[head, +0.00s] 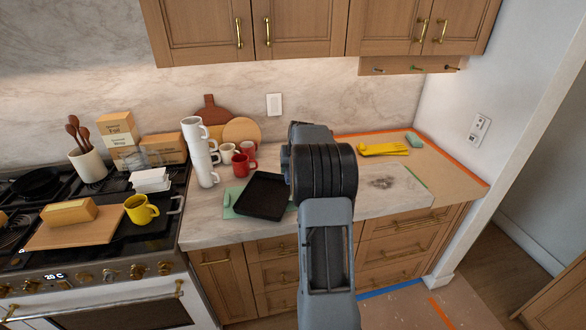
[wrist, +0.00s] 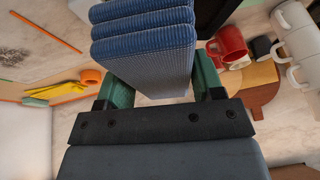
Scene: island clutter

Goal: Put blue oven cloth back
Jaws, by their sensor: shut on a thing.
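The blue oven cloth (wrist: 145,42) is a folded, ribbed bundle in the upper middle of the wrist view. My gripper (wrist: 160,84) is shut on it, with one green finger at each side of its lower end. The cloth's far end runs out of the top of the wrist view. In the head view my own arm stands over the counter and hides the fingers and the cloth. The oven handle (head: 95,305) shows at the lower left of the head view. A rail with several hooks (head: 412,67) is under the right wall cabinet.
A black tray (head: 264,195), stacked white mugs (head: 197,140) and red mugs (head: 240,167) stand on the counter left of my arm. A yellow item (head: 384,149) lies to the right. The stove carries a yellow mug (head: 140,209). The counter's right front is mostly clear.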

